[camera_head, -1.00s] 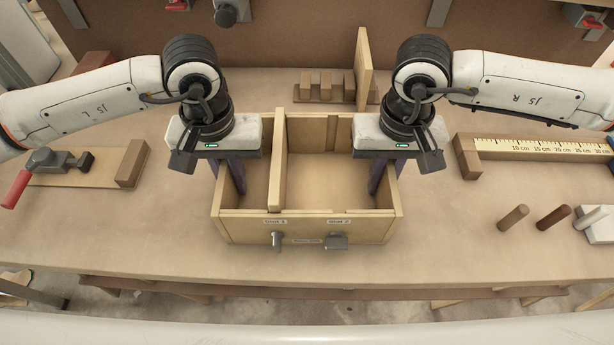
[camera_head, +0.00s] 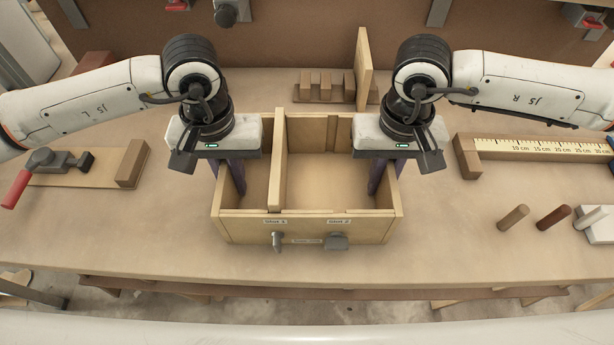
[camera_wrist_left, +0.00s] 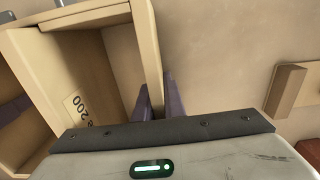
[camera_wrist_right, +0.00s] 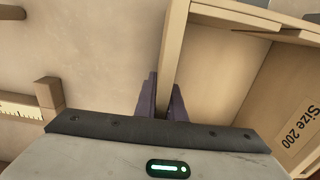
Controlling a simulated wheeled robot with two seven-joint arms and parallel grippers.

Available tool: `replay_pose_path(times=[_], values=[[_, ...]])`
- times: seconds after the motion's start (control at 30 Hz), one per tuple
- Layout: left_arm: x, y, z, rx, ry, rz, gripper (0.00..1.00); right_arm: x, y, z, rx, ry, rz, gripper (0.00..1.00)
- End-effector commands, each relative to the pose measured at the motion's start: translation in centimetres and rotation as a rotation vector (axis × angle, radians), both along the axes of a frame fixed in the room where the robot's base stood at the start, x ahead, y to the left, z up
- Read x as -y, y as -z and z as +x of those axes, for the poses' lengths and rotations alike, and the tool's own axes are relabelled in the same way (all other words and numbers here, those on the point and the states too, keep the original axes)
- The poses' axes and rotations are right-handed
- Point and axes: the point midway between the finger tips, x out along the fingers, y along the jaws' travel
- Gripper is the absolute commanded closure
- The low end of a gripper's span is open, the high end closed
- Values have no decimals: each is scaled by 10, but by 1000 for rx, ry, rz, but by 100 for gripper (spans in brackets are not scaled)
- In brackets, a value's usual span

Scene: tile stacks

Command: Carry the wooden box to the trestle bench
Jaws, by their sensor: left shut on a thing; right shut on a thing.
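The wooden box (camera_head: 305,227) is open-topped, with a divider and two labelled front slots. It stands on a wooden worktop at the middle of the head view. My left gripper (camera_head: 236,180) is shut on its left side wall, which also shows in the left wrist view (camera_wrist_left: 146,45). My right gripper (camera_head: 378,178) is shut on its right side wall, which shows in the right wrist view (camera_wrist_right: 176,50). Purple fingers straddle each wall. Both compartments look empty where visible. I cannot single out the trestle bench by name.
The worktop (camera_head: 130,222) is clear in front of the box. A red-handled clamp (camera_head: 40,168) lies on a board at left. A ruler block (camera_head: 535,149), several pegs (camera_head: 512,218) and a slotted wooden rack (camera_head: 325,87) stand to the right and behind.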

Motion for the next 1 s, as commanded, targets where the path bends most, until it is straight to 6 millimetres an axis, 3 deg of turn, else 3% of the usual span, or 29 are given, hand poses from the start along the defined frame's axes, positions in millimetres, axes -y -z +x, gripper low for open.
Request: replay_pose_path(times=[0.37, 0.8, 1.0], values=[[0, -8, 1, 3, 0, -2, 100, 0, -8, 1, 3, 1, 2, 100], [0, -45, 1, 2, 0, -2, 100, 0, -45, 1, 3, 1, 1, 100], [0, -52, 1, 2, 0, -1, 100, 0, -52, 1, 3, 1, 1, 100]])
